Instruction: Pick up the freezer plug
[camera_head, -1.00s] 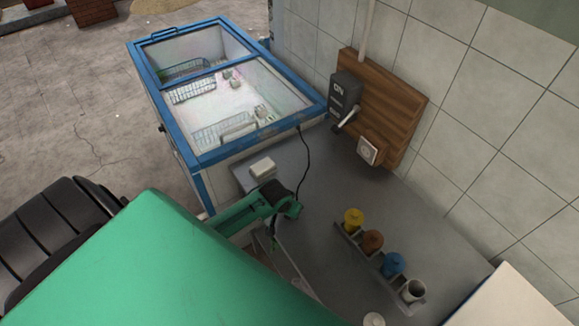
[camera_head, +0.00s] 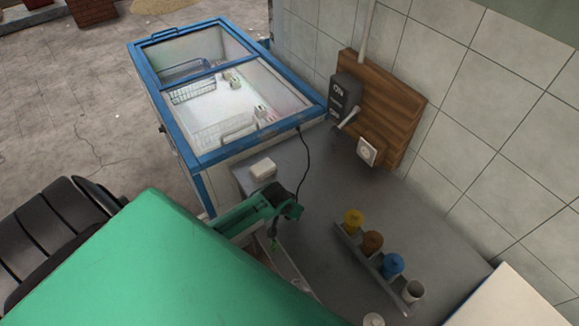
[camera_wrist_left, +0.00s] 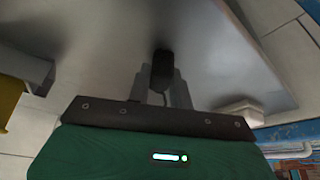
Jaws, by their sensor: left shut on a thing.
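The freezer plug (camera_wrist_left: 162,68) is a dark, blocky piece between the fingers of my left gripper (camera_wrist_left: 164,88) in the left wrist view. My left gripper is shut on it. In the head view my left gripper (camera_head: 290,209) is over the grey counter, at the lower end of the black cord (camera_head: 305,160). The cord runs down from the near right corner of the blue-framed freezer (camera_head: 235,138). The plug itself is hard to make out in the head view. My right gripper is not in view.
A white socket (camera_head: 367,151) and a dark switch box (camera_head: 345,98) are on a wooden board (camera_head: 398,110) on the tiled wall. A small white box (camera_head: 263,168) stands on the grey counter (camera_head: 335,185). A rack of colored cups (camera_head: 372,243) stands at right.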

